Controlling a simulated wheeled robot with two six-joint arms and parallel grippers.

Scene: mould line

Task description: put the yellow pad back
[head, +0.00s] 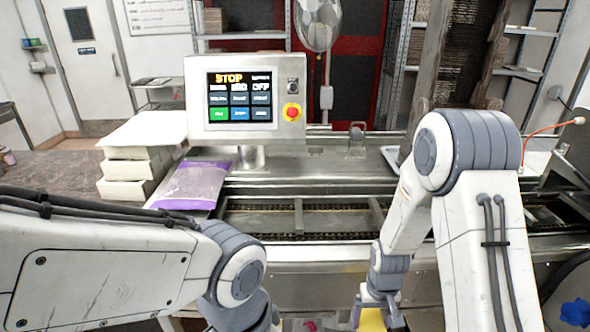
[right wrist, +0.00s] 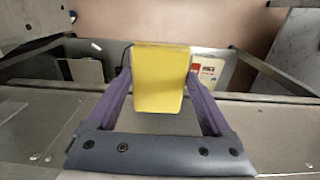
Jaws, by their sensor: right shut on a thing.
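The yellow pad (right wrist: 160,78) stands out in the middle of the right wrist view, between the two purple fingers of my right gripper (right wrist: 160,92). The fingers press on its left and right sides, so the gripper is shut on it. In the head view only a bit of the yellow pad (head: 372,321) shows at the bottom edge, between the fingers of my right gripper (head: 378,312). My left arm reaches in from the left, but its gripper is out of the frame.
A steel conveyor line (head: 420,207) runs across in front of me, with a control panel (head: 238,97) above it. A purple-edged bag (head: 195,185) lies at its left end, beside stacked white blocks (head: 135,168). A blue object (head: 576,311) is at the lower right.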

